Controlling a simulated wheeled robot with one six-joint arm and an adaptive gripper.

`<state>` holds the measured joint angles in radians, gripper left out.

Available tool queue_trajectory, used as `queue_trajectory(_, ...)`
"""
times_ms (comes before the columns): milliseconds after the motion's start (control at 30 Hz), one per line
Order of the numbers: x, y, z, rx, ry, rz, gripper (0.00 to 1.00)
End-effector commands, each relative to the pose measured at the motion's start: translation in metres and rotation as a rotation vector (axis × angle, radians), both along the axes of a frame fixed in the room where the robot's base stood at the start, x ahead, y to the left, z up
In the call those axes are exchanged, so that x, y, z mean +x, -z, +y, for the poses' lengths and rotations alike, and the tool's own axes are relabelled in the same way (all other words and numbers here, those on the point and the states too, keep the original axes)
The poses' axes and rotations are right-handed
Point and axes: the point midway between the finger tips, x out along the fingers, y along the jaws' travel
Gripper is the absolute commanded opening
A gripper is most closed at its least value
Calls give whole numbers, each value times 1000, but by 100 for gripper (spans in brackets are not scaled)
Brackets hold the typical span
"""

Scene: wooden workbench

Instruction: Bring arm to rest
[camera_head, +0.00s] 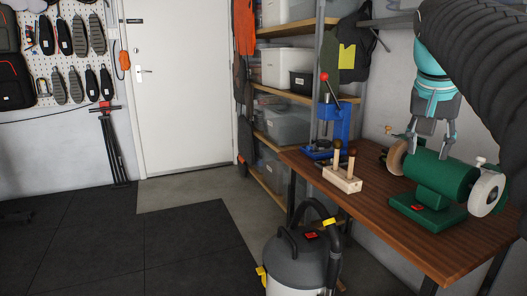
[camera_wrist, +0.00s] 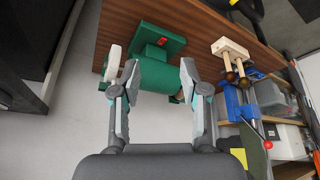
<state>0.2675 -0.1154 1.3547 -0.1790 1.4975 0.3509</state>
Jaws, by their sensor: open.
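My gripper (camera_head: 431,141) is at the right of the head view, pointing down over the wooden workbench (camera_head: 395,225). Its fingers are apart with nothing between them. Just below or behind them is the green bench grinder (camera_head: 440,177), with a tan wheel on the left and a pale wheel on the right. In the wrist view, my gripper (camera_wrist: 158,72) shows two spread fingers, with the grinder (camera_wrist: 160,78) beyond them. I cannot tell the exact gap between fingertips and grinder.
A wooden block with handled tools (camera_head: 342,178) and a blue press (camera_head: 333,130) stand on the bench left of the grinder. A grey vacuum (camera_head: 300,262) stands on the floor before the bench. Shelves with bins (camera_head: 287,68) are behind. The dark floor mat (camera_head: 120,250) is mostly clear.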

Motion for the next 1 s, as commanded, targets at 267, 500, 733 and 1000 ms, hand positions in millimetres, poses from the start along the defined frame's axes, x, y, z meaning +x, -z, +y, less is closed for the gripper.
queue_trajectory(267,-49,78,65,2,-254,-12,44)
queue_trajectory(500,-102,162,111,4,-451,-31,44)
queue_trajectory(733,-148,239,140,6,-594,-50,44)
queue_trajectory(1000,-167,273,151,6,-650,-57,44)
